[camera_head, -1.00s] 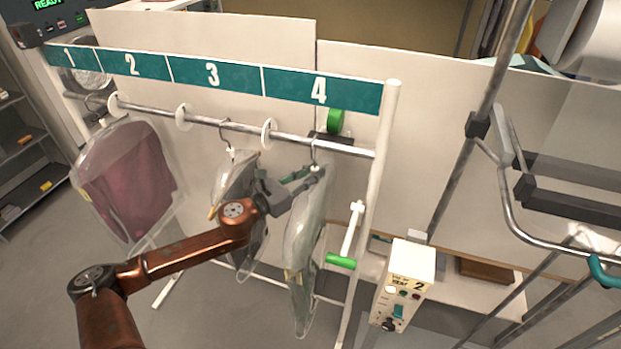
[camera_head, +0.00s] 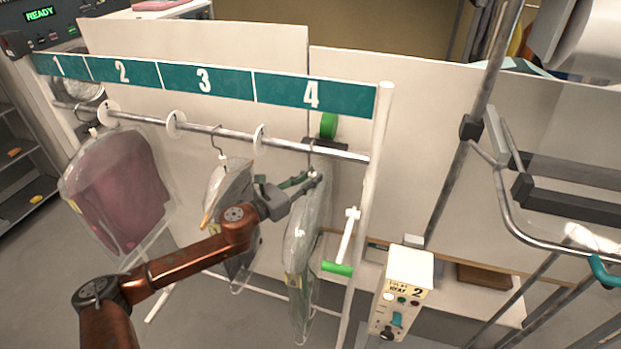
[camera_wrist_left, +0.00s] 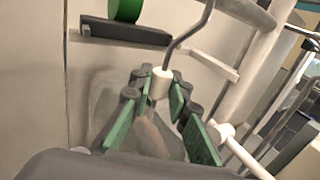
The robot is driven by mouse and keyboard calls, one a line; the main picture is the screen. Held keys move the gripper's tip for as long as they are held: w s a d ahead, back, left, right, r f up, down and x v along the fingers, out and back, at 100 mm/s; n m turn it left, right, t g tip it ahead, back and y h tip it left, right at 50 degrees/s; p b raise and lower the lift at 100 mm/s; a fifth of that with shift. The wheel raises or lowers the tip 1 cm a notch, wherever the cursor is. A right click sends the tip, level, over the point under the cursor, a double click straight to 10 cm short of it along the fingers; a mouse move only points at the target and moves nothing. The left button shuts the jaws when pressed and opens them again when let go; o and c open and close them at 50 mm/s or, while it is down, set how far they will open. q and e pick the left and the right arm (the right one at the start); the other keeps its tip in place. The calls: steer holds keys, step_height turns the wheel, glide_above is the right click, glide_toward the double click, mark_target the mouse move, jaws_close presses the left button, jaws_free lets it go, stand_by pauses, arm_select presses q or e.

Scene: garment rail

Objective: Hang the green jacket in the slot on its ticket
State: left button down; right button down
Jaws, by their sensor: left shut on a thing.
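A bagged garment (camera_head: 302,245), pale grey-green under clear plastic, hangs below the number 4 on the rail (camera_head: 240,130). I cannot tell for sure that it is the green jacket. My left gripper (camera_head: 306,183) is at the top of this bag. In the left wrist view its green-padded fingers (camera_wrist_left: 160,95) are shut on the white collar (camera_wrist_left: 160,82) of the hanger, under the metal hook (camera_wrist_left: 190,38). The hook reaches up to the rail; I cannot tell whether it bears on it. No readable ticket shows on this garment. My right gripper is not in view.
A bagged grey garment (camera_head: 228,200) hangs under 3 close to my left arm, and a bagged maroon one (camera_head: 118,190) at the left end. Slot 2 looks empty. White discs (camera_head: 176,122) divide the rail. A box (camera_head: 404,285) showing 2 stands right of the rail's end post (camera_head: 378,150).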

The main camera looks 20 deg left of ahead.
arm_select(q)
steer(key=shift+r, duration=0.2)
steer(key=c, duration=1.8)
jaws_free()
steer(key=shift+o, duration=0.2)
steer(key=shift+f, duration=0.3)
steer(key=v, duration=1.2)
